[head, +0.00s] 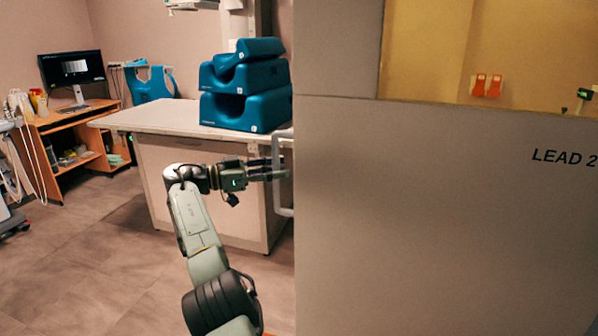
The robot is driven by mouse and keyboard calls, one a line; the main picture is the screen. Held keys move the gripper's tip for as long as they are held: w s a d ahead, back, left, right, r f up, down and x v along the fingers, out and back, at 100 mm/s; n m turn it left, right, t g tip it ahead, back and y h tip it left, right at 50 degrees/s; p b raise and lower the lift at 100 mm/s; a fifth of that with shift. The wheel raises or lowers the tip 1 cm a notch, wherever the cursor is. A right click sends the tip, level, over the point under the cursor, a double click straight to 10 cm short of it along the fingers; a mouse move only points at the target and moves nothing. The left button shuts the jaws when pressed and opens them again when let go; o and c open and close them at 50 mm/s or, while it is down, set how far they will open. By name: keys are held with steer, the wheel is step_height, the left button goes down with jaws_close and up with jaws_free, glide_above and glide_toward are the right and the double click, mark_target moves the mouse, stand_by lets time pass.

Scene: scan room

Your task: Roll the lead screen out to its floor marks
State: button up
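The lead screen (430,210) fills the right half of the head view. It is a large upright grey panel marked "LEAD 2", with a yellow-tinted window (425,50) at the top. A pale upright bar handle (278,203) stands out from its left edge. My gripper (275,170) is at the middle of this handle, with its fingers pointing right and overlapping the bar. I cannot tell whether the fingers are closed on it. The screen's foot and wheels are out of view, and I see no clear floor marks.
A white-topped table (165,118) with blue foam positioners (245,95) stands behind my gripper. A wooden desk (75,120) with a monitor (72,68) is at the back left. The grey tiled floor (90,265) at the front left is clear.

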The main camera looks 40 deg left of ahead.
mark_target(401, 190)
steer(key=shift+d+f, duration=0.1)
steer(key=w+d+b, duration=0.3)
steer(key=d, duration=0.7)
steer(key=w+d+b, duration=0.3)
steer(key=d, duration=0.7)
steer(key=w+d+b, duration=0.4)
steer(key=d, duration=0.7)
steer(key=shift+w+d, duration=0.1)
